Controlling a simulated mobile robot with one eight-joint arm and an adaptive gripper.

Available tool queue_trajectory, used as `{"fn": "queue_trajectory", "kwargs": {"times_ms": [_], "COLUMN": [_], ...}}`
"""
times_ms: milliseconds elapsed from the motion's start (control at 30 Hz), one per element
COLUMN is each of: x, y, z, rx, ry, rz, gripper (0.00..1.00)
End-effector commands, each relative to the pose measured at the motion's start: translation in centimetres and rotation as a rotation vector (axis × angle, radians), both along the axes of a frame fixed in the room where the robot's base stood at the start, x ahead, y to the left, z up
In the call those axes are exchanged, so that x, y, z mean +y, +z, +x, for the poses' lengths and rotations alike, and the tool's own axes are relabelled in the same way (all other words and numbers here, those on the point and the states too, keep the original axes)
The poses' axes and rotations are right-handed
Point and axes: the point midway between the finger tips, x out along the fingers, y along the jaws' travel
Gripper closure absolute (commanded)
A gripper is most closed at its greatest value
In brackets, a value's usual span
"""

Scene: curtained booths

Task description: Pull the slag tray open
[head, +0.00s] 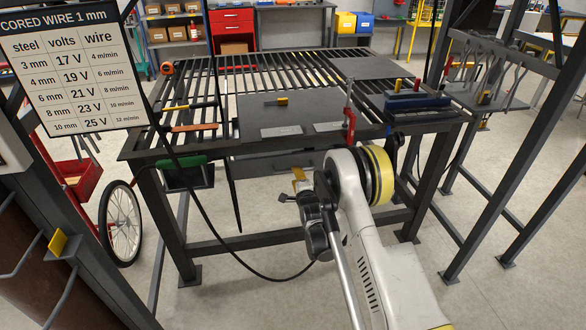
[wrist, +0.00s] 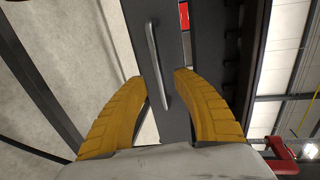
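The slag tray (head: 268,165) appears as a dark grey front under the slatted welding table, and looks pushed in. Its right part is hidden behind my arm in the head view. In the wrist view, its dark front (wrist: 178,40) carries a slim grey bar handle (wrist: 153,50). My gripper (head: 293,186) is in front of the tray. In the wrist view, its yellow fingers (wrist: 160,80) are open, one on each side of the handle's lower end. I see no clear contact between fingers and handle.
The slatted table (head: 240,70) stands above, with plates and a red clamp (head: 349,122) near its front edge. A green-topped holder (head: 182,165) hangs at the front left. A black cable loops below it. The floor (head: 260,225) in front is clear.

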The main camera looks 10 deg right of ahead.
Motion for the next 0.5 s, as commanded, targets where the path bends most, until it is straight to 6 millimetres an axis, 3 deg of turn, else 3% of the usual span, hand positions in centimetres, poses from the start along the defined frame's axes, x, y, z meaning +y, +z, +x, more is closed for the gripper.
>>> {"fn": "queue_trajectory", "kwargs": {"times_ms": [33,200,500], "x": [0.0,0.0,0.0], "y": [-0.8,-1.4,-1.4], "z": [1.0,3.9,5.7], "rx": [0.000,0.001,0.001], "ry": [0.000,0.000,0.000], "rz": [0.000,-0.001,-0.001], "gripper": [0.66,0.66,0.66]}}
